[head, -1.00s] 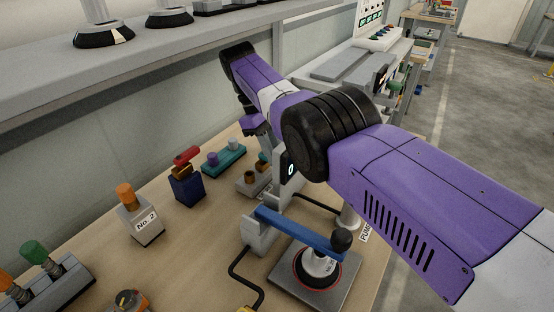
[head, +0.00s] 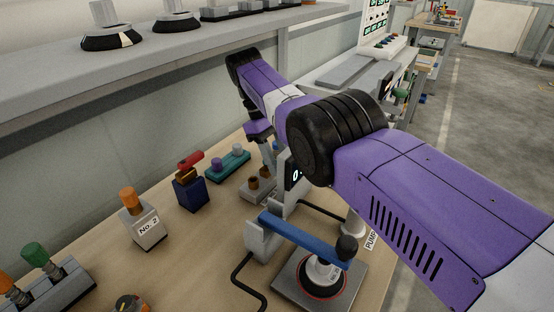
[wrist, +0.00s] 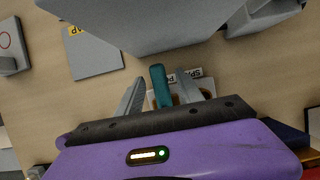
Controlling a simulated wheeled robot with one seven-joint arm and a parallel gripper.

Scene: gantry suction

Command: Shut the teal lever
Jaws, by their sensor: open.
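The teal lever (wrist: 160,85) stands in the wrist view as a short upright bar above a pale labelled base (wrist: 198,83). My gripper (wrist: 160,92) is open, with one grey finger on each side of the lever. A gap shows on both sides, wider on the left, and I see no clear contact. The label is partly covered by the lever and a finger. In the head view my gripper (head: 267,152) reaches down to the bench behind my arm, and I cannot make out the teal lever there.
A large grey body (wrist: 150,25) sits close beyond the fingers in the wrist view. In the head view a blue lever clamp (head: 305,238), a red-handled blue block (head: 190,193), a teal base with knobs (head: 228,167) and an orange-knobbed block (head: 148,234) stand on the bench. A shelf (head: 160,62) runs above.

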